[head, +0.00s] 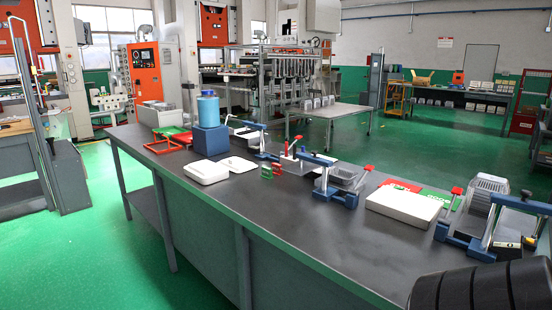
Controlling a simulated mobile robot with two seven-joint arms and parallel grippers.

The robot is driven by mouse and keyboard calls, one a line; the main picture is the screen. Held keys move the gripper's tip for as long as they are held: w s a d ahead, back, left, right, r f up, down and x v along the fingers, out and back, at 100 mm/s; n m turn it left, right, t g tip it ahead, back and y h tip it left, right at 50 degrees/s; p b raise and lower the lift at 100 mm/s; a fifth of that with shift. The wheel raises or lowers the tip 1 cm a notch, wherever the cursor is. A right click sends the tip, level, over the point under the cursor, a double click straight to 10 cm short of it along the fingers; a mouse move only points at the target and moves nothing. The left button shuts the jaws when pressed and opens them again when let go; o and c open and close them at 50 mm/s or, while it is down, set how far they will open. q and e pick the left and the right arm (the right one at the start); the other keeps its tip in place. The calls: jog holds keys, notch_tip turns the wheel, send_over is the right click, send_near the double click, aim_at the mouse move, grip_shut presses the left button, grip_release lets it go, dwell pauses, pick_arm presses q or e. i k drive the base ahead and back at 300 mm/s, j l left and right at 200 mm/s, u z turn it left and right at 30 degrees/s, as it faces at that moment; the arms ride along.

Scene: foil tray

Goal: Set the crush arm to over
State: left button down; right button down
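A smaller blue fixture (248,127) stands farther back. I cannot tell which of these carries the crush arm, or its setting. Neither gripper is in view.
A white box (404,205), a white lidded tray (206,172), a blue block with a blue canister (208,108) and a red frame (166,146) are on the bench. The bench's near-left strip is clear.

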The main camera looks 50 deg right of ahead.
aim_at(302, 156)
jog(key=i+u, duration=0.25)
jog(key=i, duration=0.6)
jog(key=i+l+u, duration=0.15)
jog(key=i+u, duration=0.15)
jog(key=i, duration=0.55)
jog(key=z, duration=3.7)
